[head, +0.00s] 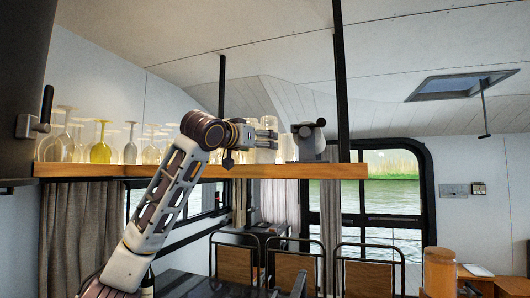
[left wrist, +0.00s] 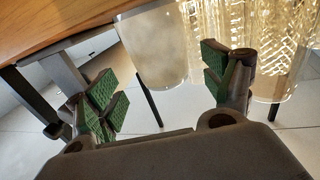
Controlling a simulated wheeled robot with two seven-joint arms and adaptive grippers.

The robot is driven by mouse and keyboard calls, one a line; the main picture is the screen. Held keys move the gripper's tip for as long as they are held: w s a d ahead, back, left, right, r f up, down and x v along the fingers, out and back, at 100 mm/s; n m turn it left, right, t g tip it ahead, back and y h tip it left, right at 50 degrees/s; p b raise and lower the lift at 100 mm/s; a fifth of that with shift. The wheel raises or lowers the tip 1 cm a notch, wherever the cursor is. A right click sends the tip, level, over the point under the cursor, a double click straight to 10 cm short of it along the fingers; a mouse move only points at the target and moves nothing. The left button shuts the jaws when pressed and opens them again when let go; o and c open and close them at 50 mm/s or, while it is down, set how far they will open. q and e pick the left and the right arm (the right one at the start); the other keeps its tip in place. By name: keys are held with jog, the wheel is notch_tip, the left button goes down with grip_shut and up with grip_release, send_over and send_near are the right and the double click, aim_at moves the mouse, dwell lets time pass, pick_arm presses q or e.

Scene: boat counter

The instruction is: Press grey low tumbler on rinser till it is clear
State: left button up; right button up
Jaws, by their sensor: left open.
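A cloudy greyish tumbler (left wrist: 155,48) shows between my left gripper's fingers in the left wrist view, near the wooden shelf edge. It appears upside down there. My left gripper (left wrist: 160,80) is open, with green pads on either side of the glass; I cannot tell whether they touch it. In the head view my left gripper (head: 272,134) is at shelf height, in front of clear glasses (head: 264,156) that it partly hides. A grey device with dark rounded parts (head: 309,142) stands on the shelf just right of it; I cannot tell whether it is the rinser.
The wooden shelf (head: 300,171) carries several stemmed glasses at left, including a yellow one (head: 101,152). Patterned amber-tinted glasses (left wrist: 240,35) stand close beside the right-hand finger in the left wrist view. A black post (head: 341,80) rises at the shelf's right.

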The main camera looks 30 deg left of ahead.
pick_arm(q)
jog(key=w, duration=0.1)
jog(key=w+p, duration=0.1)
jog(key=w, duration=0.1)
jog(key=shift+w+a, duration=0.15)
jog(key=shift+a, duration=0.15)
jog(key=shift+w+p, duration=0.35)
jog(key=shift+w, duration=0.25)
jog(key=shift+f, duration=0.1)
jog(key=shift+c, duration=0.9)
jog(key=c, duration=1.1)
jog(key=shift+r, duration=5.05)
jog(key=shift+f, duration=0.1)
